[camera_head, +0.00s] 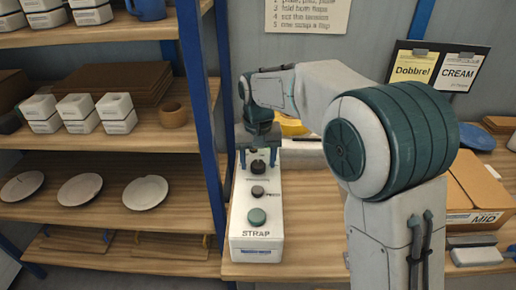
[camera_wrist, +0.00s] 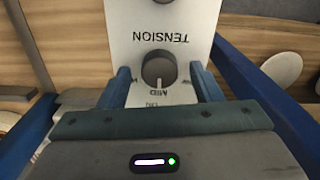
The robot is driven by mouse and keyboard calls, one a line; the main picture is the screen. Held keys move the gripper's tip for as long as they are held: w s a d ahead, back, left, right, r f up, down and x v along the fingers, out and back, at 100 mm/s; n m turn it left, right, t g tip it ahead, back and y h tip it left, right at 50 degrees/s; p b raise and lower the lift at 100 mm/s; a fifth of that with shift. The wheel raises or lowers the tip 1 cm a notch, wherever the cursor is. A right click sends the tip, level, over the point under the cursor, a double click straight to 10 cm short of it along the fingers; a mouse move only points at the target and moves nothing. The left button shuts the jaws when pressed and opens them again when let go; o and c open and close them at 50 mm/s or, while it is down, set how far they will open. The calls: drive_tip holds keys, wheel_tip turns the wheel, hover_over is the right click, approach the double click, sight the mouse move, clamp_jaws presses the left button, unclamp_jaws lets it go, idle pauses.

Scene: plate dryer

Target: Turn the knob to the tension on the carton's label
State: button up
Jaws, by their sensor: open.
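The white strap machine (camera_head: 256,238) stands on the bench with a dark tension knob (camera_head: 258,167) near its far end. My gripper (camera_head: 258,152) is open, pointing down over this knob. In the wrist view the fingers stand on either side of the tension knob (camera_wrist: 159,68), with small gaps. "TENSION" reads upside down on the panel. The knob's pale pointer line faces the "MID" mark. The side marks are partly hidden by the fingers. The open brown carton (camera_head: 480,195) at right bears a white label (camera_head: 486,217) reading "MID".
A second dark knob (camera_head: 258,192) and a green button (camera_head: 257,216) sit nearer on the machine. A blue-posted shelf (camera_head: 190,80) with boxes and plates stands close at left. Black and yellow signs (camera_head: 437,67) hang at back right.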

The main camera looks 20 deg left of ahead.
sight(258, 164)
wheel_tip(258, 164, up, 14)
drive_tip(key=shift+f, duration=0.2)
idle(0.5)
